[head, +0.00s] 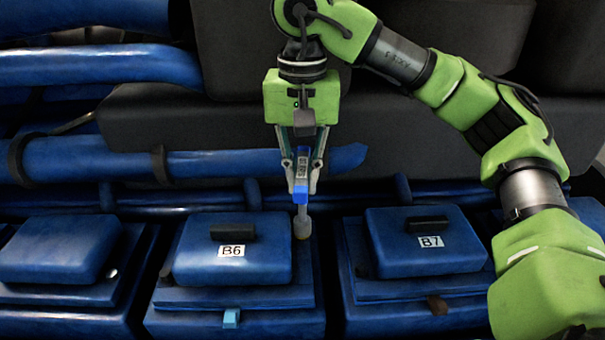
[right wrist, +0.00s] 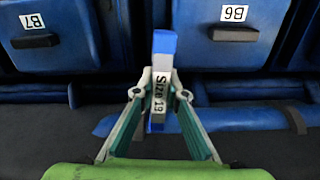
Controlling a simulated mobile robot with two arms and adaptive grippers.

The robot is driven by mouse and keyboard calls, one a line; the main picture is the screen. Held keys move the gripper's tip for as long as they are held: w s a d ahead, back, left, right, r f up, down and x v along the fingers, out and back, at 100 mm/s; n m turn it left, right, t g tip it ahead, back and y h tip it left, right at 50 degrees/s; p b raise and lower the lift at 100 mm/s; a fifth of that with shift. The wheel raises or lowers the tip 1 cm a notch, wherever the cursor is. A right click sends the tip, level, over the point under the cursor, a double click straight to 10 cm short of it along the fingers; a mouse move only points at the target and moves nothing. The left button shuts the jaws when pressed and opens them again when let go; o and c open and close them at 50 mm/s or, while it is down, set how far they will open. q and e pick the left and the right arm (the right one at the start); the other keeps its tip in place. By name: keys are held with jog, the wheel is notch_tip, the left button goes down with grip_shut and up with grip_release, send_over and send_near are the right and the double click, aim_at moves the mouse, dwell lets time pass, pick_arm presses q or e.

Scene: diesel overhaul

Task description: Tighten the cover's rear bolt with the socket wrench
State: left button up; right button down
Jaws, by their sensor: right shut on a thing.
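My right gripper (head: 301,187) is shut on the socket wrench (head: 301,170), which has a blue and grey body. In the right wrist view the wrench (right wrist: 163,42) carries a "Size 19" label between my fingers (right wrist: 160,97). The wrench is about upright, with its grey socket (head: 302,228) pointing down at the rear right corner of the blue B6 cover (head: 195,268). A yellowish rim shows at the socket's lower end. I cannot see a bolt there; whether the socket sits on one is hidden. My left gripper is not in view.
The blue B7 cover (head: 425,260) stands to the right, and another blue cover (head: 60,250) to the left. Blue pipes (head: 95,66) and dark blocks (head: 150,125) lie behind. A small light blue tab (head: 231,318) is at B6's front.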

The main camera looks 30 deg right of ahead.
jog(key=m, duration=0.4)
jog(key=shift+m, duration=0.3)
jog(key=m, duration=1.1)
jog(key=shift+f, duration=0.1)
jog(key=m, duration=0.4)
jog(key=shift+m, duration=0.3)
